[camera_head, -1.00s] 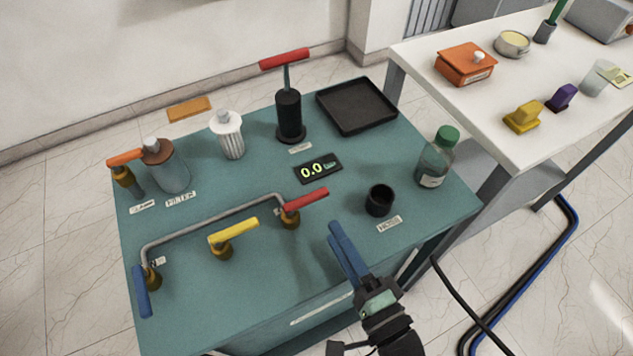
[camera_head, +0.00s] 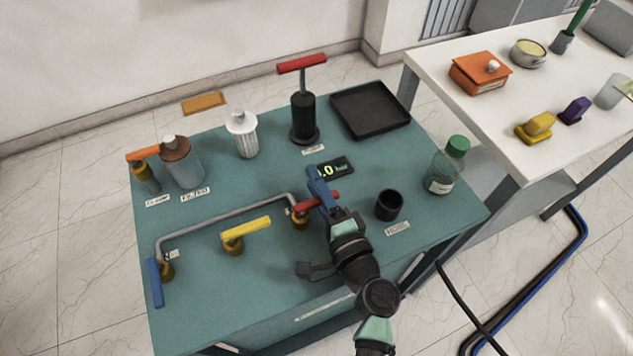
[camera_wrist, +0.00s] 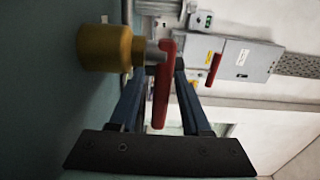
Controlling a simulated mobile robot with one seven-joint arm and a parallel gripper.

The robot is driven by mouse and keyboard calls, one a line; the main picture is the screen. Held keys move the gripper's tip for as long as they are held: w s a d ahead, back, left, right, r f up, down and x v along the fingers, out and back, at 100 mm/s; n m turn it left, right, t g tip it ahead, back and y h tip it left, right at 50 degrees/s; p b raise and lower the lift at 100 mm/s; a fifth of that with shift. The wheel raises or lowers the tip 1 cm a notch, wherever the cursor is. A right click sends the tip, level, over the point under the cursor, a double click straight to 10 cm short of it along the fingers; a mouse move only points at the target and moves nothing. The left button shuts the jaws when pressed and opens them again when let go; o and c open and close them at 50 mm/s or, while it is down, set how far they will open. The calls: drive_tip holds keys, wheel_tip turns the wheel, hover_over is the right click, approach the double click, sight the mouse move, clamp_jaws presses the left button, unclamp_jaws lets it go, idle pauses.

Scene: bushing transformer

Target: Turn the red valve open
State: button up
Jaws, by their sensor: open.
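The red valve has a red bar handle (camera_head: 309,206) on a brass body (camera_head: 299,221), at the right end of the grey pipe on the teal table. In the wrist view its red handle (camera_wrist: 163,88) juts from the brass body (camera_wrist: 108,47). My gripper (camera_head: 319,186) has blue fingers and is at the handle, covering part of it in the head view. In the wrist view my gripper (camera_wrist: 157,75) is open, with the handle between its two fingers. Gaps show on both sides, so the fingers do not look closed on it.
A yellow-handled valve (camera_head: 245,229) and a blue-handled valve (camera_head: 157,280) stand to the left. A black cup (camera_head: 389,205) and a green-capped bottle (camera_head: 447,168) are to the right. A digital display (camera_head: 339,167) lies behind, partly covered by my gripper.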

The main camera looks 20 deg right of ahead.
clamp_jaws()
idle(1.4)
